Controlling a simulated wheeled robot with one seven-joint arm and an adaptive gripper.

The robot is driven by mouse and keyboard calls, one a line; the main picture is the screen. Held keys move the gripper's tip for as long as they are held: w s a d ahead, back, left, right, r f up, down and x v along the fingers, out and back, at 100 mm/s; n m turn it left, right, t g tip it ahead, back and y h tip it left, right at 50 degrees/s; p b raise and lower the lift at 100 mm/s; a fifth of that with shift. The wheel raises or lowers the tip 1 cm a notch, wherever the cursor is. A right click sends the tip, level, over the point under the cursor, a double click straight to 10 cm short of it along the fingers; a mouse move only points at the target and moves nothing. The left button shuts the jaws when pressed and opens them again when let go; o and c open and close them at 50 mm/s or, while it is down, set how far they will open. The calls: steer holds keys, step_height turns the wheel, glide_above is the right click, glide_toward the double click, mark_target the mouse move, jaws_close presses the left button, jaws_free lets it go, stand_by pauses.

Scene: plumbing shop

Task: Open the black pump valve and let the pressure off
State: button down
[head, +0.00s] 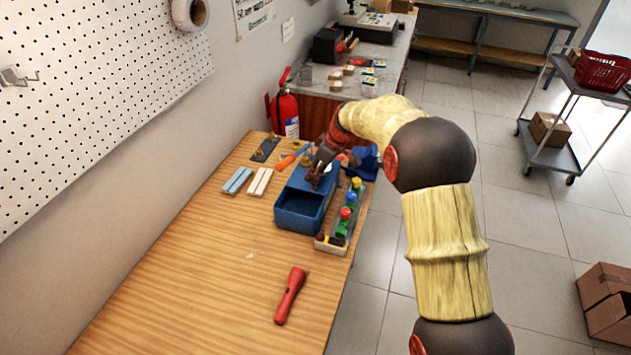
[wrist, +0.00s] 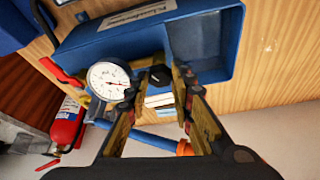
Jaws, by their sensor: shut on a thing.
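The blue pump (head: 303,208) stands on the wooden bench, with its open tank toward the near side. In the wrist view its blue body (wrist: 110,40) fills the upper part, with a white pressure gauge (wrist: 108,80) beside the valve. The needle is too small to read surely. The black pump valve (wrist: 159,76) is a small dark knob between my fingertips. My gripper (wrist: 158,86) is shut on it. In the head view my gripper (head: 318,172) is over the far part of the pump and hides the valve. The pump's lever has an orange grip (head: 285,162).
A rack of coloured valves (head: 333,241) stands right of the pump, a blue vise (head: 366,164) behind it. Pale blue bars (head: 237,180) and white bars (head: 260,181) lie left. A red torch (head: 290,295) lies in front; the near-left bench is clear.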

steer(key=n, duration=0.2)
steer(key=n+g, duration=0.1)
steer(key=n, duration=0.1)
steer(key=shift+w+d+n+g+y+b, duration=0.1)
steer(key=shift+w+n+g+y+b, duration=0.1)
steer(key=shift+n+g+y+b, duration=0.15)
steer(key=shift+w+n+g+p, duration=0.15)
steer(key=shift+n+g+p, duration=0.65)
steer(key=shift+n, duration=1.45)
steer(key=c, duration=1.8)
jaws_free()
steer(key=v, duration=1.2)
steer(key=shift+w, duration=0.2)
